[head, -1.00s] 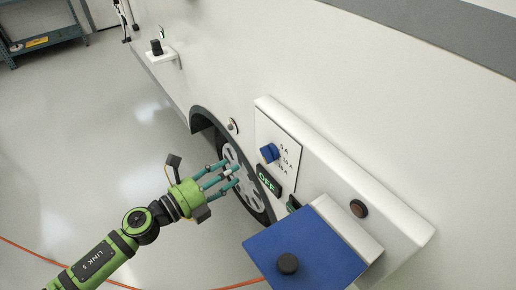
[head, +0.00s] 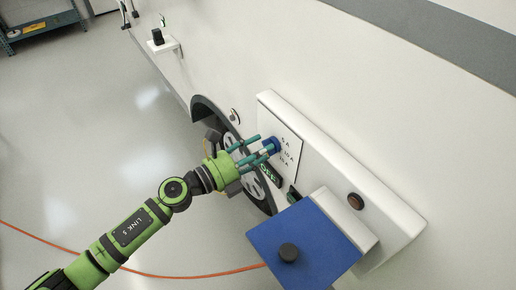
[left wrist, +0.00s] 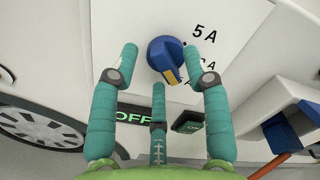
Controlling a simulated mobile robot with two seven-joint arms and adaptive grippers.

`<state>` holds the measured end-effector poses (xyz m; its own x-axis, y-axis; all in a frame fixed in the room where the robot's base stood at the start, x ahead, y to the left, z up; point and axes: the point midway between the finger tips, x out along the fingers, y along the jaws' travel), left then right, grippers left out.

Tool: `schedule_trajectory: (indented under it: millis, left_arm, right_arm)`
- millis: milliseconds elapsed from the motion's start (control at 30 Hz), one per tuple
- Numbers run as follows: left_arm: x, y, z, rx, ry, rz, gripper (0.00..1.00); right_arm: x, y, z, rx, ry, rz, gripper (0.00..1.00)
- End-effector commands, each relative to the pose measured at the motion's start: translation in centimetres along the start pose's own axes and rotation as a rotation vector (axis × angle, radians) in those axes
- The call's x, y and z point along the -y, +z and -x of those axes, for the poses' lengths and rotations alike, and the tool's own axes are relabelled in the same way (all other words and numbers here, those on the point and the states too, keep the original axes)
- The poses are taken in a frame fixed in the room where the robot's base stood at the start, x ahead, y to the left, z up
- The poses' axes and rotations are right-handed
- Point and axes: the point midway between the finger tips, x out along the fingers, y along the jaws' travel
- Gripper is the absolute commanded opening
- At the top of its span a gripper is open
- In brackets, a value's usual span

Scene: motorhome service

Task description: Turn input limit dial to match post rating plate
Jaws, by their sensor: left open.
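The input limit dial is a blue knob (head: 276,144) on a white panel (head: 288,128) on the vehicle's side. In the left wrist view the dial (left wrist: 163,50) has a yellow pointer mark facing down and slightly right. "5 A" is readable beside it; the lower labels are partly hidden by a finger. My left gripper (head: 266,147) is open at the dial. Two fingers flank the dial and the third is below it; I cannot tell if any touches. No post rating plate is readable. My right gripper is not in view.
A green "OFF" display (left wrist: 133,116) and a dark switch with green lettering (left wrist: 190,122) sit below the dial. A blue flap (head: 325,237) sticks out at lower right. A wheel (left wrist: 35,125) is to the left. An orange cable (head: 150,274) crosses the floor.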

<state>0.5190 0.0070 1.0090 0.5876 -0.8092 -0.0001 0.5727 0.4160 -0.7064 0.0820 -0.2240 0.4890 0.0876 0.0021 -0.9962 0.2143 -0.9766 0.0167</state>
Motion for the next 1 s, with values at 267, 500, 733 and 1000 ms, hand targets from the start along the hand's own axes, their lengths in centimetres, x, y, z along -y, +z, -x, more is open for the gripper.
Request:
schedule_trajectory:
  millis: [267, 500, 733, 1000]
  left_arm:
    - [0.0, 0.0, 0.0, 0.0, 0.0, 0.001, 0.0]
    - [0.0, 0.1, 0.0, 0.001, 0.0, 0.026, 0.0]
    - [0.1, 0.1, 0.0, 0.001, 0.0, 0.135, 0.0]
    - [0.0, 0.0, 0.0, 0.0, 0.001, 0.358, 0.0]
  right_arm:
    - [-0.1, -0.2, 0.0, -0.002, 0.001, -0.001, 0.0]
    - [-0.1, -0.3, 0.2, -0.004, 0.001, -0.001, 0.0]
    - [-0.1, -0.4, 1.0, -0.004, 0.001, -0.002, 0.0]
    - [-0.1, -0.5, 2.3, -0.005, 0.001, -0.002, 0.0]
